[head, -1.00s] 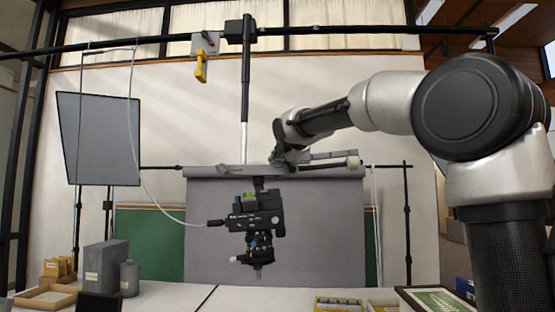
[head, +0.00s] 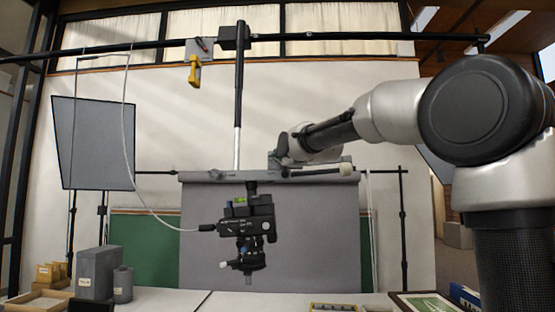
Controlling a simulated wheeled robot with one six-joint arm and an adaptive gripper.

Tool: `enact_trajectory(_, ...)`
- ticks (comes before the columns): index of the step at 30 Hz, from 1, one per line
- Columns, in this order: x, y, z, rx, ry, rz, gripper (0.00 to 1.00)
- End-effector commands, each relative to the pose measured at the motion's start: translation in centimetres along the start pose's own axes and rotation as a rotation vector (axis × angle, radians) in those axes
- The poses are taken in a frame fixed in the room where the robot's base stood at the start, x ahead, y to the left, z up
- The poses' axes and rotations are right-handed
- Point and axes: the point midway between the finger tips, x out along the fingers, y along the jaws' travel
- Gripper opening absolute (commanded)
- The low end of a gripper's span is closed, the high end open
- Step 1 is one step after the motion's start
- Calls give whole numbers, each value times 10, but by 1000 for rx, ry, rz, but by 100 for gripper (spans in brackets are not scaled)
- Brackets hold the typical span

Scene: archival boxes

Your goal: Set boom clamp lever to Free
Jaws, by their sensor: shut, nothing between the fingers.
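The boom clamp (head: 235,37) is a black block where the upright pole meets the long black boom (head: 340,37) at the top of the head view. A grey plate (head: 199,47) beside it carries a small red part. A yellow lever (head: 194,71) hangs down from the plate. My gripper (head: 281,150) is well below and to the right of the lever, in front of the grey backdrop's top edge, and apart from the lever. Its fingers are small and dark; they are shut and empty. Any lettering on the plate is too small to read.
A black camera rig (head: 246,228) hangs below the crossbar, with a white cable looping left. A grey panel (head: 93,142) stands at left. Grey boxes (head: 98,273) and trays lie on the white table. The space between my gripper and the boom holds the upright pole (head: 238,110).

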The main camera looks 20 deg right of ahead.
Motion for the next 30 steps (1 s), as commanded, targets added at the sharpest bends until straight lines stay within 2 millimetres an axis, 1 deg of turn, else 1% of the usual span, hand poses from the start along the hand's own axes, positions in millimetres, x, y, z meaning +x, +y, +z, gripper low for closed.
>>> enact_trajectory(11, -2, 2, 4, 109, 1, 64, 0)
enact_trajectory(18, -7, 4, 13, 288, 1, 169, 0)
enact_trajectory(25, -11, 3, 19, 428, 1, 250, 0)
enact_trajectory(30, -12, 4, 21, 442, 1, 260, 0)
